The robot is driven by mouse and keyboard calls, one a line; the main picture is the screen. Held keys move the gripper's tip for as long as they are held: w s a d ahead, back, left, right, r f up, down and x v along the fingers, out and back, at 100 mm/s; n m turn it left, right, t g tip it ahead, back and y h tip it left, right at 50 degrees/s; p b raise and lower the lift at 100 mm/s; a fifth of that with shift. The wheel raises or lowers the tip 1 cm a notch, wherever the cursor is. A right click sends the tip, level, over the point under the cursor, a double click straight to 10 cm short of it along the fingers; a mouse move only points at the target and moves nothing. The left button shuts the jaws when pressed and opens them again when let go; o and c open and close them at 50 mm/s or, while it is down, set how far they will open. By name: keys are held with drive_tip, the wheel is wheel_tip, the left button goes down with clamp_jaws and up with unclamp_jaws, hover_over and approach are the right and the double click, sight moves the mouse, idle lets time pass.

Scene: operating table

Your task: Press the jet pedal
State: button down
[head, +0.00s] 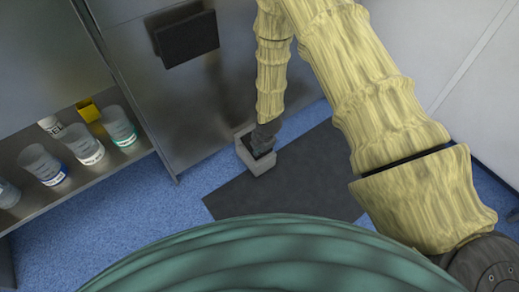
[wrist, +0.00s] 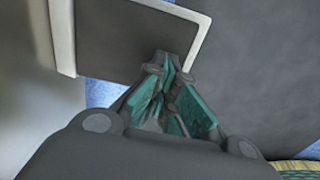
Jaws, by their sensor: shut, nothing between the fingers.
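The jet pedal (head: 262,168) is a small light-grey frame with a dark plate inside. It sits on the floor at the foot of the steel cabinet, at the left end of a dark mat. In the wrist view, its dark plate (wrist: 110,42) and pale rim fill the upper left. My gripper (head: 261,152) points down at the pedal from above. In the wrist view, the teal-padded fingers (wrist: 166,68) are shut and empty, with their tips over the plate's lower right part. I cannot tell whether the tips touch the plate. My gripper hides part of the pedal in the head view.
The steel cabinet (head: 205,110) with a dark panel (head: 187,39) stands right behind the pedal. An open shelf (head: 110,165) at left holds several tubs and a yellow item (head: 88,110). The dark mat (head: 300,180) to the right is clear.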

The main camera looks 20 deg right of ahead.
drive_tip(key=p+v, duration=0.7)
drive_tip(key=v, duration=0.7)
drive_tip(key=shift+s+p, duration=0.25)
drive_tip(key=shift+p, duration=0.1)
drive_tip(key=shift+d+f, duration=0.1)
drive_tip(key=s+d+f+m+g, duration=0.1)
drive_tip(key=s+d+f+m, duration=0.1)
drive_tip(key=s+m, duration=1.15)
drive_tip(key=s+d+f+m+g, duration=0.1)
drive_tip(key=s+f+m, duration=0.2)
drive_tip(key=s+m, duration=1.1)
drive_tip(key=s+r+n+p, duration=0.2)
drive_tip(key=r+p, duration=1.4)
drive_tip(key=s+r+n+p, duration=0.2)
drive_tip(key=r+n+p, duration=0.1)
drive_tip(key=r+p, duration=1.3)
drive_tip(key=shift+s+d+r+h, duration=0.2)
drive_tip(key=shift+s+h, duration=0.2)
